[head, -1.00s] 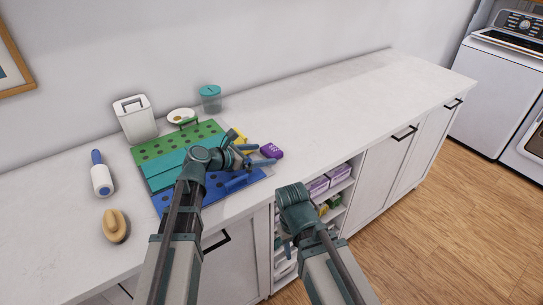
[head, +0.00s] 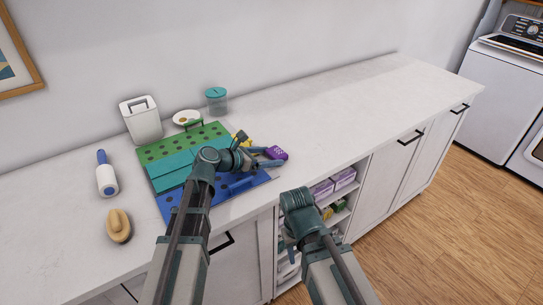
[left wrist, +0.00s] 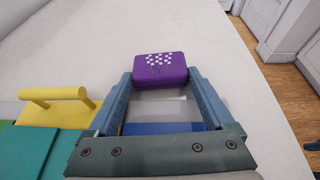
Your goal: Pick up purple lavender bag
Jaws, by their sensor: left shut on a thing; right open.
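The purple lavender bag (head: 277,153) is a small purple block with white dots on its face. It is at the counter's front, just right of the coloured mat. It also shows upright between my fingertips in the left wrist view (left wrist: 160,72). My left gripper (head: 268,158) is shut on the bag, one blue finger on each side in the left wrist view (left wrist: 161,78). Whether the bag is clear of the counter is hard to tell. My right gripper (head: 289,247) hangs low in front of the cabinet shelves, open and partly hidden by its own arm.
The green, teal and blue mat (head: 168,153) lies under my left arm. A yellow-handled thing (left wrist: 55,100) is beside the gripper. The counter's right is clear.

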